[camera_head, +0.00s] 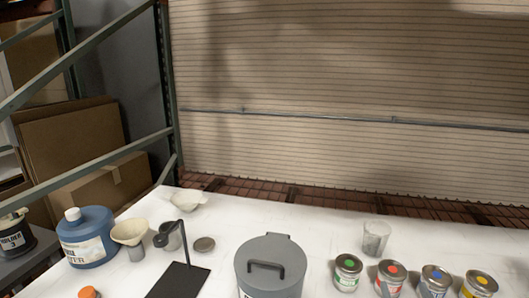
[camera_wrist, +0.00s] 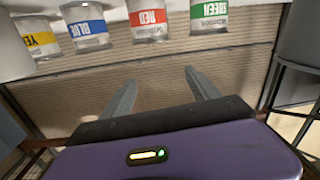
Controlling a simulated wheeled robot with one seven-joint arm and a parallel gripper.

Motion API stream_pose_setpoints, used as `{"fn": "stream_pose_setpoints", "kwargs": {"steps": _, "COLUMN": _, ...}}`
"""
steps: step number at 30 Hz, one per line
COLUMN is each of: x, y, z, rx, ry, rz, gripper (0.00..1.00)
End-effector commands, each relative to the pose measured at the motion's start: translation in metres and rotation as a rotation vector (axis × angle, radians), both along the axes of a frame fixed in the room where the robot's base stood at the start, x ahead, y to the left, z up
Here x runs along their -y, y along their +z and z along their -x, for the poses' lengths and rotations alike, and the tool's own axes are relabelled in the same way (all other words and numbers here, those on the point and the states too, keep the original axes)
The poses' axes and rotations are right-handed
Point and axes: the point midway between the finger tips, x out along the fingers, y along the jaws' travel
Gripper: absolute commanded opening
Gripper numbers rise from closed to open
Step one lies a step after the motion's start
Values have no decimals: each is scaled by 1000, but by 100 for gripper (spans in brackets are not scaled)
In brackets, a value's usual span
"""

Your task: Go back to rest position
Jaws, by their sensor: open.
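My gripper (camera_wrist: 160,92) shows in the wrist view with its two fingers spread apart and nothing between them. Past the fingertips, at the top of that view, are colorant cans with labels: yellow (camera_wrist: 40,38), blue (camera_wrist: 88,28), red (camera_wrist: 148,20) and green (camera_wrist: 208,14). The cans are apart from the fingers. My gripper is not visible in the head view.
A grey lidded bucket (camera_head: 270,268) stands at the table's front middle. A clear cup (camera_head: 375,238) is behind the cans. A blue jug (camera_head: 86,237), a funnel (camera_head: 129,232) and a black stand (camera_head: 180,280) are at left. Green rack posts (camera_head: 166,80) rise behind.

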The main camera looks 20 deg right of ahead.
Motion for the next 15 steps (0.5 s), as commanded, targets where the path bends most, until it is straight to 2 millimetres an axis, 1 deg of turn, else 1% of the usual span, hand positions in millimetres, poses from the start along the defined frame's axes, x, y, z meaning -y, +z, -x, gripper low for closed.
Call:
{"fn": "stream_pose_setpoints", "kwargs": {"steps": 1, "x": -22, "y": -6, "z": 15, "rx": -2, "ry": 46, "rz": 21, "gripper": 70}}
{"fn": "stream_pose_setpoints", "kwargs": {"steps": 2, "x": -34, "y": -7, "z": 23, "rx": 1, "ry": 72, "rz": 32, "gripper": 70}}
{"fn": "stream_pose_setpoints", "kwargs": {"steps": 3, "x": -50, "y": -8, "z": 34, "rx": 6, "ry": 106, "rz": 46, "gripper": 70}}
{"fn": "stream_pose_setpoints", "kwargs": {"steps": 5, "x": -73, "y": -8, "z": 51, "rx": 14, "ry": 152, "rz": 62, "gripper": 70}}
{"fn": "stream_pose_setpoints", "kwargs": {"steps": 6, "x": -87, "y": -8, "z": 63, "rx": 19, "ry": 182, "rz": 70, "gripper": 70}}
{"fn": "stream_pose_setpoints", "kwargs": {"steps": 8, "x": -108, "y": -7, "z": 81, "rx": 26, "ry": 224, "rz": 76, "gripper": 70}}
{"fn": "stream_pose_setpoints", "kwargs": {"steps": 9, "x": -122, "y": -7, "z": 94, "rx": 30, "ry": 250, "rz": 78, "gripper": 70}}
{"fn": "stream_pose_setpoints", "kwargs": {"steps": 11, "x": -140, "y": -5, "z": 114, "rx": 35, "ry": 286, "rz": 76, "gripper": 70}}
{"fn": "stream_pose_setpoints", "kwargs": {"steps": 12, "x": -151, "y": -4, "z": 126, "rx": 37, "ry": 307, "rz": 70, "gripper": 70}}
{"fn": "stream_pose_setpoints", "kwargs": {"steps": 14, "x": -167, "y": -2, "z": 146, "rx": 37, "ry": 337, "rz": 60, "gripper": 70}}
{"fn": "stream_pose_setpoints", "kwargs": {"steps": 15, "x": -177, "y": -1, "z": 159, "rx": 35, "ry": 355, "rz": 49, "gripper": 70}}
